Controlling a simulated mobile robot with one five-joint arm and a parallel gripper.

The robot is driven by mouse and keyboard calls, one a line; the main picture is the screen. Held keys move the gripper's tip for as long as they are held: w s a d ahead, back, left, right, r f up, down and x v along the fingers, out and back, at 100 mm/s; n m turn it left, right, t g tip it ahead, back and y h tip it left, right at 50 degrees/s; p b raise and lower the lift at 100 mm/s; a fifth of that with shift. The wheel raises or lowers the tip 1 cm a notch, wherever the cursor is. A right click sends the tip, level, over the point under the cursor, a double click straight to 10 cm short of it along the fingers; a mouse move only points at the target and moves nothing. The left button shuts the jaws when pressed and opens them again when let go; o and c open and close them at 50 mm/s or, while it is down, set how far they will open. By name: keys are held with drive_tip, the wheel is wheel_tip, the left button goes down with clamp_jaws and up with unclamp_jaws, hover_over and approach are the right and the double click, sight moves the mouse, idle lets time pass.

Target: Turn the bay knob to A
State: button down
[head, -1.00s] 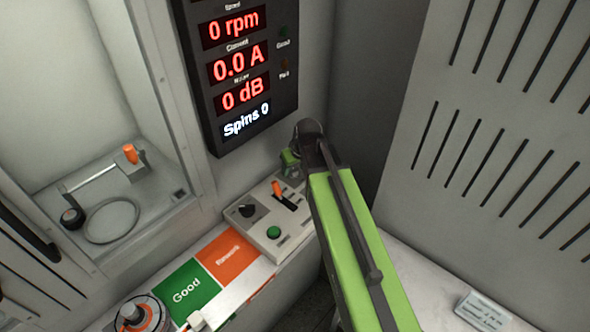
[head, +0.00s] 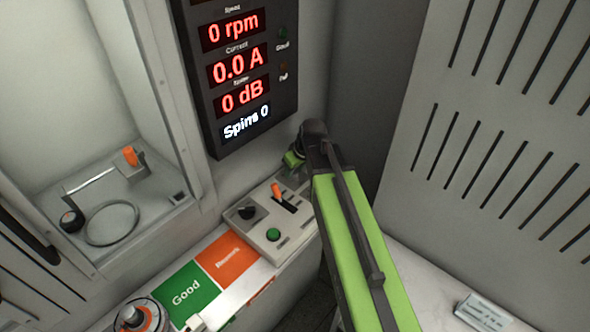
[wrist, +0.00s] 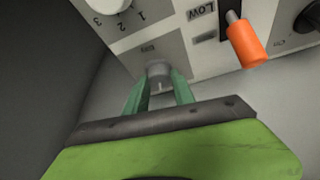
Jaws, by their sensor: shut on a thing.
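In the wrist view, my gripper (wrist: 160,92) has its two green fingers on either side of a short grey knob (wrist: 158,72) and is shut on it. I take this for the bay knob. The small label beside it is too blurred to read, and I cannot tell its setting. The knob stands on a pale control panel (wrist: 190,50). In the head view, my gripper (head: 293,160) is at the far end of the control box (head: 262,222), and my arm hides the knob there.
An orange lever (wrist: 246,42) stands close to the right of the gripped knob, with a dark knob (wrist: 308,18) beyond. A white dial (wrist: 110,5) marked with numbers is at upper left. The display (head: 238,75) hangs above the box. A slotted wall (head: 490,150) is at right.

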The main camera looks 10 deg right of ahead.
drive_tip(key=n, duration=0.2)
drive_tip(key=n+y, duration=0.1)
drive_tip(key=n+g, duration=0.1)
drive_tip(key=n, duration=0.1)
drive_tip(key=shift+w+d+n+y, duration=0.25)
drive_tip(key=shift+n+y, duration=0.05)
drive_tip(key=shift+w+d+n+g+y, duration=0.1)
drive_tip(key=shift+n+g+y, duration=0.25)
drive_tip(key=shift+n, duration=0.7)
drive_tip(key=shift+n+g+y, duration=0.15)
drive_tip(key=shift+n+g, duration=0.3)
drive_tip(key=shift+n, duration=0.6)
drive_tip(key=c, duration=1.1)
unclamp_jaws()
drive_tip(key=shift+o, duration=0.2)
